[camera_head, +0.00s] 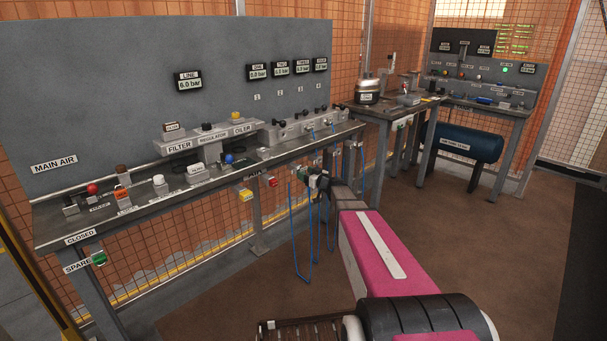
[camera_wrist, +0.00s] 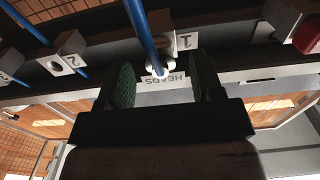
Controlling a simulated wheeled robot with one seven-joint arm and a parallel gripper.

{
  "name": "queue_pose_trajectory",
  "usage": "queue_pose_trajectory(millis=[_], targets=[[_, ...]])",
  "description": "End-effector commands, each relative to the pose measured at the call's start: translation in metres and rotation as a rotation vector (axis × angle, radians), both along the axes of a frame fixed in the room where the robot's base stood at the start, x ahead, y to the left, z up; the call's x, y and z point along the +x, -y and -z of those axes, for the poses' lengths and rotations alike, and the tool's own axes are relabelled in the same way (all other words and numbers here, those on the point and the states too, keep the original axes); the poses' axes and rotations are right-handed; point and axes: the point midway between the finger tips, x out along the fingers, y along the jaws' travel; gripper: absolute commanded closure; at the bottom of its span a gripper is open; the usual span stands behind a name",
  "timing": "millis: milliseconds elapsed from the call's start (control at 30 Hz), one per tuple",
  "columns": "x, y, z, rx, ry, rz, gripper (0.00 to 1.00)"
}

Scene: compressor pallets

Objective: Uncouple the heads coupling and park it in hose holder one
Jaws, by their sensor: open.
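In the wrist view, a blue hose (camera_wrist: 143,30) runs down to a pale coupling (camera_wrist: 157,70) beside the upside-down HEADS label (camera_wrist: 165,79). My gripper (camera_wrist: 160,82) is open, with one green-padded finger to each side of the coupling. No finger visibly touches it. A light block marked 1 (camera_wrist: 187,42) stands just behind the hose, which partly covers it. In the head view my gripper (camera_head: 318,183) is at the bench's front edge, by the hanging blue hoses (camera_head: 293,235); the coupling cannot be made out there.
In the wrist view, a block marked 2 (camera_wrist: 67,52) with a dark hole is at left, and a red part (camera_wrist: 308,38) is at right. The bench (camera_head: 120,213) carries valves and labelled units. A second table (camera_head: 365,108) stands beyond it. The brown floor (camera_head: 440,210) at right is clear.

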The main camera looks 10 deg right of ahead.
Motion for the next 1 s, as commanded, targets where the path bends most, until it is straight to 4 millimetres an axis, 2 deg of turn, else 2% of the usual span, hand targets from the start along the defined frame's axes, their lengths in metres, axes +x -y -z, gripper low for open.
queue_pose_trajectory(millis=[33, 200, 400, 600, 1000], targets=[[-0.011, 0.006, -0.001, 0.000, 0.000, 0.002, 0.40], [-0.038, 0.026, -0.001, 0.000, 0.000, 0.003, 0.40], [-0.061, 0.043, 0.000, 0.001, -0.001, 0.002, 0.40], [-0.071, 0.051, 0.000, -0.001, -0.001, 0.001, 0.40], [-0.073, 0.050, 0.001, -0.001, -0.007, -0.005, 0.40]])
